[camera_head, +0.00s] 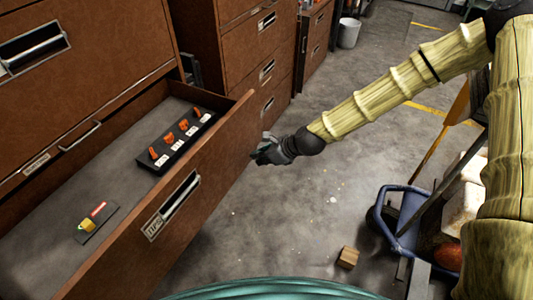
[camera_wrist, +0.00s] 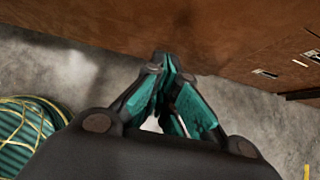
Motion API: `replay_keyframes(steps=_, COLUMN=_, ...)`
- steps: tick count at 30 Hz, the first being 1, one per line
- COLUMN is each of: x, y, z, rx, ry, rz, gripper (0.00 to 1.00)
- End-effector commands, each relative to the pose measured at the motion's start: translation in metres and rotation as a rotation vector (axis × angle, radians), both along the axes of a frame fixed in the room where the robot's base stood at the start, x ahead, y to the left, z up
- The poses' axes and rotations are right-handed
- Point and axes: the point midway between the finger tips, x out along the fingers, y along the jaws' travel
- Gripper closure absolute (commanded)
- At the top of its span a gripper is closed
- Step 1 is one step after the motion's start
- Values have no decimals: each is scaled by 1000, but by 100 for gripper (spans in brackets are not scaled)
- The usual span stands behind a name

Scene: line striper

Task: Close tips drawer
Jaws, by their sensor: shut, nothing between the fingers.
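The tips drawer (camera_head: 215,170) is a brown wooden drawer pulled well out of its cabinet, with a labelled metal handle (camera_head: 173,205) on its front. Inside it lie a black tray (camera_head: 150,164) with orange pieces and white labels, and a small grey plate (camera_head: 97,222) with a yellow item. My gripper (camera_head: 258,156) is shut and empty, close to the outer face of the drawer front near its far end. In the wrist view the shut fingertips (camera_wrist: 166,62) point at a brown wooden face (camera_wrist: 190,30); I cannot tell whether they touch it.
More brown cabinets (camera_head: 245,50) stand behind the drawer. A blue-framed cart (camera_head: 390,215) is at the right, and a small wooden block (camera_head: 348,257) lies on the floor. A white bin (camera_head: 349,32) stands at the back. The grey floor (camera_head: 290,220) before the drawer is mostly clear.

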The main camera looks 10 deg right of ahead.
Motion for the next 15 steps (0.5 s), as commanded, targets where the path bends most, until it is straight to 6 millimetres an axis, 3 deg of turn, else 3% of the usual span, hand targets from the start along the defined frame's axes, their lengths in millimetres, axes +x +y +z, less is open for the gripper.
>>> replay_keyframes(steps=4, x=7, y=11, z=-13, rx=0, ry=2, rz=1, gripper=100)
replay_keyframes(steps=15, x=27, y=39, z=-11, rx=0, ry=-1, rz=2, gripper=100)
